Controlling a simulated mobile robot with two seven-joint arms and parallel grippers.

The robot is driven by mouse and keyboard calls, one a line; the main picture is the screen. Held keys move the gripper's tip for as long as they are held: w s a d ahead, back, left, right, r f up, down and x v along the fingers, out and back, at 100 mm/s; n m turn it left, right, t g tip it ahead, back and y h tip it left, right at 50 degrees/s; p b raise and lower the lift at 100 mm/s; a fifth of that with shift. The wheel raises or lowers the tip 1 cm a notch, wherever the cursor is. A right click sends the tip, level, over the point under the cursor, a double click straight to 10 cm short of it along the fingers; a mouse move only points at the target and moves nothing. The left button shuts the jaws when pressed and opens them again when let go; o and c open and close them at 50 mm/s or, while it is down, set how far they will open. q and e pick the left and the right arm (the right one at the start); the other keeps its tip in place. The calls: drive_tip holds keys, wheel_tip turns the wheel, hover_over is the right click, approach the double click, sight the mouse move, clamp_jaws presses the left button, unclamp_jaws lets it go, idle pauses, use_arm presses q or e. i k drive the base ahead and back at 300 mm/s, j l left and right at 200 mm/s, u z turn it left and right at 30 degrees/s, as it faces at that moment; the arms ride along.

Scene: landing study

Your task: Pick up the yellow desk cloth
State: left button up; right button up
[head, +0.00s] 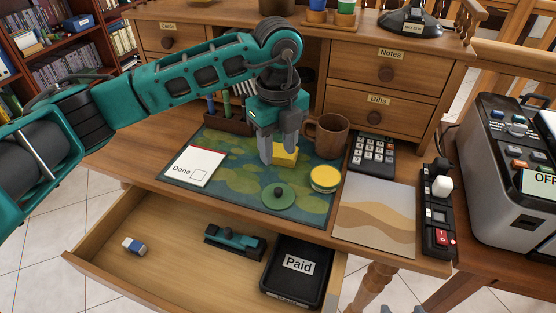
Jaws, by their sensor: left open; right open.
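The yellow desk cloth (286,155) lies on the patterned desk mat (225,145), small and block-like in the head view. My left gripper (279,150) points down right at it, its grey fingers open. One finger is in front of the cloth's left part and hides some of it. I cannot tell whether the fingers touch the cloth. Only grey tips of what looks like my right gripper (378,309) show at the bottom edge, well away from the cloth.
A round yellow tin (325,179), a green lid (278,195), a brown mug (328,134) and a "Done" card (194,166) surround the cloth. A calculator (372,153) stands right. The open drawer (165,270) below holds a stapler (235,242), an eraser (134,246) and a "Paid" tray (296,290).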

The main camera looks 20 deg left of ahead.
sight(280, 158)
drive_tip(key=k, duration=1)
